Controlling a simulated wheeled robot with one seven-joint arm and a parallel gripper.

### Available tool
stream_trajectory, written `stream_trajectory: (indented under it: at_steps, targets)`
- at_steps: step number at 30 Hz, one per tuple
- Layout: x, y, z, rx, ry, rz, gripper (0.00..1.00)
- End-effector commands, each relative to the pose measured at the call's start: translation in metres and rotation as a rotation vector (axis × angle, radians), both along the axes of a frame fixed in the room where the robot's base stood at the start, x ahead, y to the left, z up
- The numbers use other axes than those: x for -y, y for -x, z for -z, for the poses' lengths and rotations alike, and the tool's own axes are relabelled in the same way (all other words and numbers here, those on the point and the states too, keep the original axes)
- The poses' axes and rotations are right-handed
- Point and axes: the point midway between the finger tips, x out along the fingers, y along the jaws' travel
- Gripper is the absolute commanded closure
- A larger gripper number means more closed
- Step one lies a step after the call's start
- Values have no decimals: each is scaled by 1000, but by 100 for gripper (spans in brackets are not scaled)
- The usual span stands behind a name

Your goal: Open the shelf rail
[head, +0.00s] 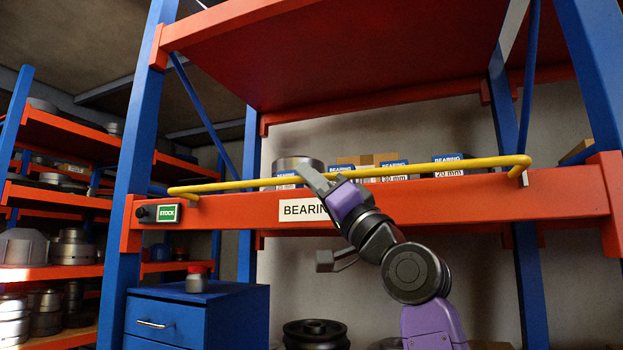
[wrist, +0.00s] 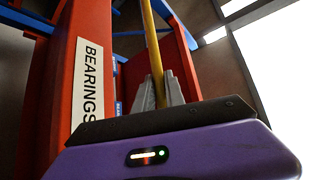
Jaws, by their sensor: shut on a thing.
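The yellow shelf rail (head: 440,168) runs across the front of the orange shelf, in front of the bearing boxes, with its ends bent in towards the shelf beam. My gripper (head: 312,178) is at the rail left of its middle, reaching up from below. In the wrist view the rail (wrist: 150,38) passes between the two grey fingers of my gripper (wrist: 160,92), which are shut on it. The fingers hide the gripped part of the rail.
Several bearing boxes (head: 452,168) and a round metal part (head: 297,163) stand on the shelf behind the rail. The orange beam (head: 440,203) carries a BEARINGS sign (wrist: 87,88). A blue cabinet (head: 235,313) stands below left, and blue uprights (head: 148,120) flank the shelf.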

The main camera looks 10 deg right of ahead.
Motion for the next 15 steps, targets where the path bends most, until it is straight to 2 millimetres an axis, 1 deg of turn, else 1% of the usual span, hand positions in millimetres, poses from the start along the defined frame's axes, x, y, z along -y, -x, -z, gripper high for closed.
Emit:
stream_trajectory:
  at_steps: [9, 10, 12, 13, 15]
  targets:
    - [0, -1, 1, -4, 0, 0, 100]
    - [0, -1, 1, -4, 0, 0, 82]
    - [0, -1, 1, -3, 0, 1, 68]
    - [0, -1, 1, -2, 0, 0, 64]
    - [0, -1, 1, -2, 0, 0, 64]
